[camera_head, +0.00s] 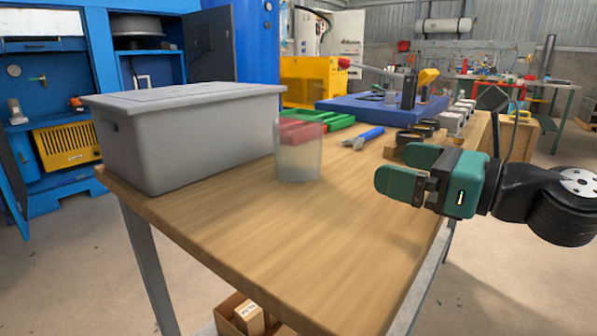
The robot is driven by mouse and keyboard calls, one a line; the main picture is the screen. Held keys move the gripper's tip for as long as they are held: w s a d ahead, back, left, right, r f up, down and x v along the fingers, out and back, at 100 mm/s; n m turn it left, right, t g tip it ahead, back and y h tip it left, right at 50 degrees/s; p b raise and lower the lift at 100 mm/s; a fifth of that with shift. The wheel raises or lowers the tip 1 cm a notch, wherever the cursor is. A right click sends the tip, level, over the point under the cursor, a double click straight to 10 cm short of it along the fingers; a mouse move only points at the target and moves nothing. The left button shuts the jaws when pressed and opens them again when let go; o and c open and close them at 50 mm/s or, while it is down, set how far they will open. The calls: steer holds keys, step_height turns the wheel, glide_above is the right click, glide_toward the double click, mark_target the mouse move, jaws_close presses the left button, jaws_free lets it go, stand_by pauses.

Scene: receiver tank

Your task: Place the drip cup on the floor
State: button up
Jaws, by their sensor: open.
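The drip cup (298,160) looks like a clear, slightly frosted cup. It stands upright on the wooden workbench (290,226), to the right of the grey bin. My gripper (386,171) is open and empty, above the right part of the bench. Its green fingers point left toward the cup, with a clear gap between them and it. The concrete floor (499,292) shows to the right of the bench and also at the left.
A lidded grey bin (190,139) fills the bench's left end. Green trays (338,121), a blue-handled tool (362,138) and dark round parts (409,137) lie behind the cup. A cardboard box (239,314) sits under the bench. The bench's near surface is clear.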

steer(key=shift+w+a+r+p, duration=0.25)
steer(key=shift+a+r+p, duration=0.05)
steer(key=shift+p, duration=0.35)
steer(key=p+x, duration=0.3)
steer(key=x, duration=0.2)
steer(key=p+x, duration=0.3)
steer(key=x, duration=0.3)
steer(key=shift+s+a+f, duration=0.1)
steer(key=shift+s+f, duration=0.05)
steer(key=shift+f, duration=0.1)
steer(key=shift+x, duration=2.85)
steer(key=c, duration=0.8)
steer(key=shift+o, duration=0.2)
steer(key=shift+r+p, duration=0.1)
steer(key=shift+p, duration=0.2)
step_height(320, 180, up, 20)
steer(key=p, duration=0.9)
step_height(320, 180, up, 17)
steer(key=p, duration=1.7)
glide_above(318, 147)
steer(key=x, duration=0.3)
steer(key=shift+w+a+r, duration=0.1)
steer(key=shift+w, duration=0.15)
